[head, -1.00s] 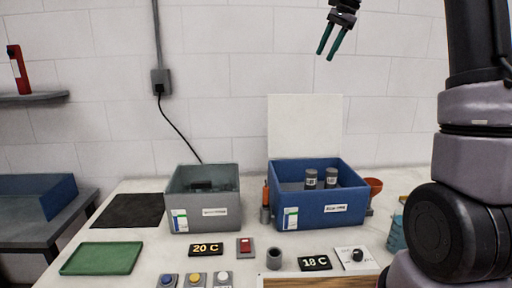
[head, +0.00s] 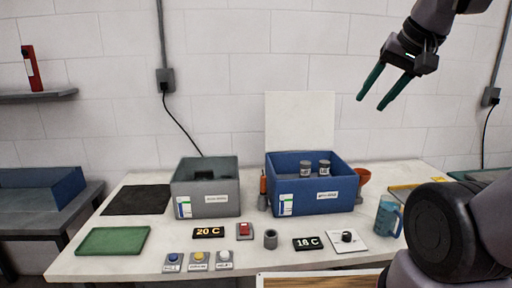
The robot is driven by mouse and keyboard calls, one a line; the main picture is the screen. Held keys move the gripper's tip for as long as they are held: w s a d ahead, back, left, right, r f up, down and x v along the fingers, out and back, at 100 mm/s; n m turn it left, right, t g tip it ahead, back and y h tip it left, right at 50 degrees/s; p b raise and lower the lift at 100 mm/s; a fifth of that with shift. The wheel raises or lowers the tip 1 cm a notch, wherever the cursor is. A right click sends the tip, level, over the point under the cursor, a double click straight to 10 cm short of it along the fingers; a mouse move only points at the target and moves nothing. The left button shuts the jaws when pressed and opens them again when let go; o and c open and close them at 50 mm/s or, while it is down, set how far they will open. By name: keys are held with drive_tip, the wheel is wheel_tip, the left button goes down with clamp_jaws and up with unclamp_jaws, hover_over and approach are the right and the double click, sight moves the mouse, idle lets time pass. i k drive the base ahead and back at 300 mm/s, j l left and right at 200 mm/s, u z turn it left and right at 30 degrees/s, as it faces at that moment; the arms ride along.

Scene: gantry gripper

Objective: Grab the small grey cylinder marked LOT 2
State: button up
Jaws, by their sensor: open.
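Two small grey cylinders with white labels stand upright in the blue bin (head: 312,203): a left one (head: 305,168) and a right one (head: 324,167). Their label print is too small to read, so I cannot tell which is LOT 2. The bin's front wall hides their lower parts. My gripper (head: 371,103) is open and empty, with two green fingers pointing down and left. It is well above the bin and to its right, apart from everything.
A grey bin (head: 208,204) stands left of the blue bin. A short grey hollow cylinder (head: 270,239), displays, buttons and a knob plate (head: 347,240) lie in front. A blue mug (head: 387,217) stands right. A white panel (head: 300,122) rises behind the blue bin.

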sight(305, 167)
drive_tip(key=l+u, duration=0.15)
drive_tip(key=l, duration=0.3)
drive_tip(key=l+u, duration=0.15)
drive_tip(key=l, duration=0.25)
drive_tip(key=k+l+u, duration=0.1)
drive_tip(key=l, duration=0.3)
drive_tip(key=k+l+u, duration=0.15)
drive_tip(key=l, duration=0.3)
drive_tip(key=l+u, duration=0.15)
drive_tip(key=l, duration=0.25)
drive_tip(key=k, duration=0.05)
